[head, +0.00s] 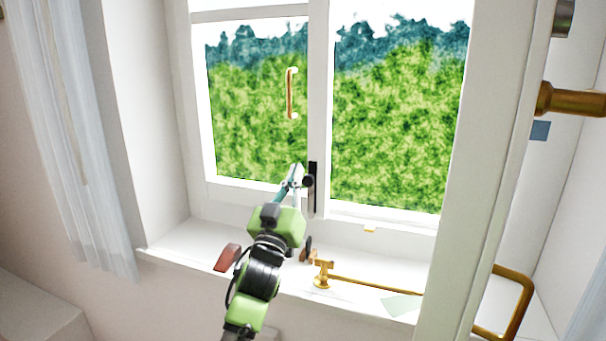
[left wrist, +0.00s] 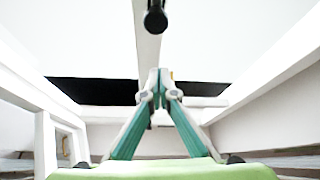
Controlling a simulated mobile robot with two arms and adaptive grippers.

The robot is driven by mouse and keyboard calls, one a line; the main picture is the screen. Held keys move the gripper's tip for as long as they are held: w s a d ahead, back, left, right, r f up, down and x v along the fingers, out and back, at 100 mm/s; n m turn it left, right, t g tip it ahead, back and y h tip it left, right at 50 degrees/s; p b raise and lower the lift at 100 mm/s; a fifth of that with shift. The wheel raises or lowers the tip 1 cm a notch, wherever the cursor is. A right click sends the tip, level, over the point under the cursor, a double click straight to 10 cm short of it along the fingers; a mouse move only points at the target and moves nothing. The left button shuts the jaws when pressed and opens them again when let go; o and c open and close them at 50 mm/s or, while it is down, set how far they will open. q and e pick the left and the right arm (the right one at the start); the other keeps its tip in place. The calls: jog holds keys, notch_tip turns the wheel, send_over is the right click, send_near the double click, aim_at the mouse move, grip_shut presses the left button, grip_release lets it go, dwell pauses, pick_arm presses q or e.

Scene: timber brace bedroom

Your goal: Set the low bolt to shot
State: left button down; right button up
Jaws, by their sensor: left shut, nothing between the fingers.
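The low bolt (head: 313,200) is a black upright strip with a round dark knob, low on the window's middle stile. A dark round knob (left wrist: 155,20) on a short stem also shows at the top of the left wrist view, ahead of my fingertips. My left gripper (head: 298,172) is shut and empty, its teal fingers pointing up at the knob. The fingertips look very close beside it; I cannot tell whether they touch. In the left wrist view the fingertips (left wrist: 160,76) meet below the knob. My right gripper is not in view.
A brass stay (head: 375,287) lies along the sill (head: 180,254), with a reddish object (head: 228,257) to its left. A brass handle (head: 291,93) is on the left pane. An open white casement (head: 490,150) stands at the right. A pale curtain (head: 70,140) hangs at the left.

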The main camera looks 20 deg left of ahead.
aim_at(305, 184)
pick_arm(q)
jog(key=shift+w+d+f+p, duration=0.15)
jog(key=shift+w+f+p, duration=0.3)
jog(key=shift+w, duration=0.6)
jog(key=shift+w+d+f+p, duration=0.15)
jog(key=shift+w+f, duration=0.5)
jog(key=shift+w, duration=0.35)
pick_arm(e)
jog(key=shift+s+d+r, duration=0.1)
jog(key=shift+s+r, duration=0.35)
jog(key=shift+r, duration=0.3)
pick_arm(q)
notch_tip(305, 184, down, 4)
jog(key=b, duration=0.2)
jog(key=shift+r+b, duration=0.2)
jog(key=shift+b, duration=0.2)
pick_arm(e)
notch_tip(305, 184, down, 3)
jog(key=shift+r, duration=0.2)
